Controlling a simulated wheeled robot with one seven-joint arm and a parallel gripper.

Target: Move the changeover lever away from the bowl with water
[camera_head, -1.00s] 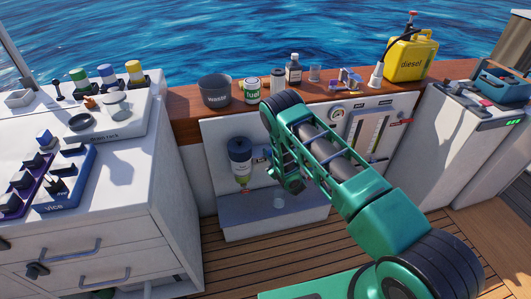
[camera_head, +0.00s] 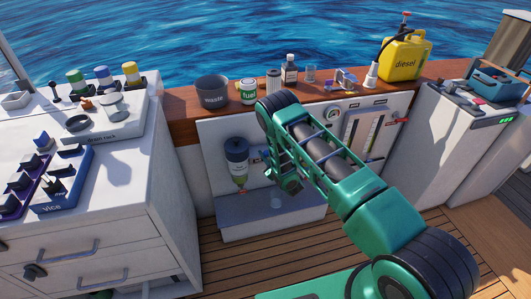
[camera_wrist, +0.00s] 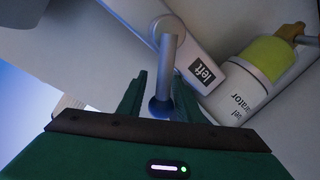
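The changeover lever (camera_wrist: 166,65) is a grey rod with a blue round knob (camera_wrist: 160,108) at its end, in the wrist view. It comes out near a pale body labelled "left" (camera_wrist: 207,72). My gripper (camera_wrist: 160,85) has one finger on each side of the lever, spread apart, with the knob between them; contact is hard to judge. A white fuel separator with a yellow-green bowl (camera_wrist: 266,60) is at the right. In the head view, a separator bowl (camera_head: 239,180) hangs on the white panel left of my arm. My arm hides the lever and fingertips there.
A white cabinet (camera_head: 110,210) is at left; the deck floor is clear.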

